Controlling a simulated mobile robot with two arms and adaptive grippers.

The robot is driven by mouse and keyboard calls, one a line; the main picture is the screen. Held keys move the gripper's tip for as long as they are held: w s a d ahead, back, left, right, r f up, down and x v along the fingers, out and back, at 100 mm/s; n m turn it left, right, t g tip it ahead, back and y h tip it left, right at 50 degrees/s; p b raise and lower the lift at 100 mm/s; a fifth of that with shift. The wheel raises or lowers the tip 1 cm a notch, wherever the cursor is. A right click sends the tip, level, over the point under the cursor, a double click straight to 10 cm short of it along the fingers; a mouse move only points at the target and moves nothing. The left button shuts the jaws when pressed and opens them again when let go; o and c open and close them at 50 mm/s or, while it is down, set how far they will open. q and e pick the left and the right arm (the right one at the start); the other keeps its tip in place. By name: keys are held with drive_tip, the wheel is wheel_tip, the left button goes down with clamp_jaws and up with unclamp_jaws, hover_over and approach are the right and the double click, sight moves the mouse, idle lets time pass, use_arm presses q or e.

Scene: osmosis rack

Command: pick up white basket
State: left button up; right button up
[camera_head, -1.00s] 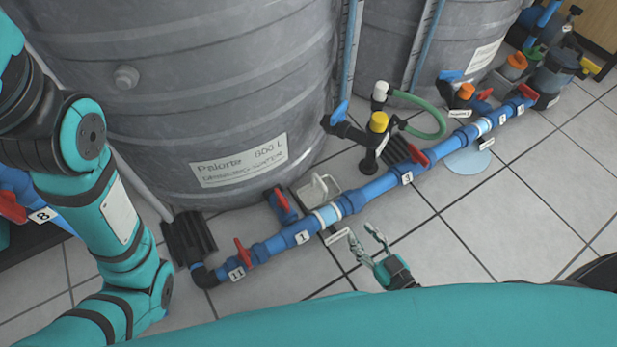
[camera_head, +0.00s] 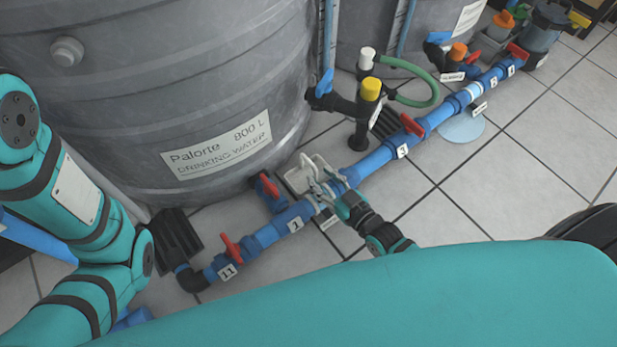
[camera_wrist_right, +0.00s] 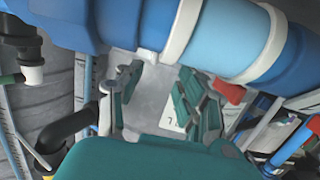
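The white basket (camera_head: 301,172) sits on the floor between the large grey tank and the blue pipe, left of the yellow-capped valve. My right gripper (camera_head: 324,191) reaches over the blue pipe from the near side. Its fingers overlap the basket's right side in the head view, so I cannot tell whether they touch it. In the right wrist view, the teal fingers of the right gripper (camera_wrist_right: 162,88) stand apart with a gap between them. The basket is not clearly made out there. My left arm shows at the left of the head view, but its gripper does not.
The blue pipe (camera_head: 378,160) with red-handled valves runs diagonally just in front of the basket. The grey tank (camera_head: 150,90) stands close behind it.

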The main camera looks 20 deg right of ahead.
sight(315, 167)
drive_tip(key=b+x, duration=0.4)
drive_tip(key=shift+w+d+f, duration=0.1)
drive_tip(key=shift+w+d, duration=0.2)
drive_tip(key=shift+w, duration=0.15)
drive_tip(key=shift+w+a+b, duration=0.15)
drive_tip(key=shift+w+b, duration=0.15)
drive_tip(key=shift+b, duration=0.05)
clamp_jaws()
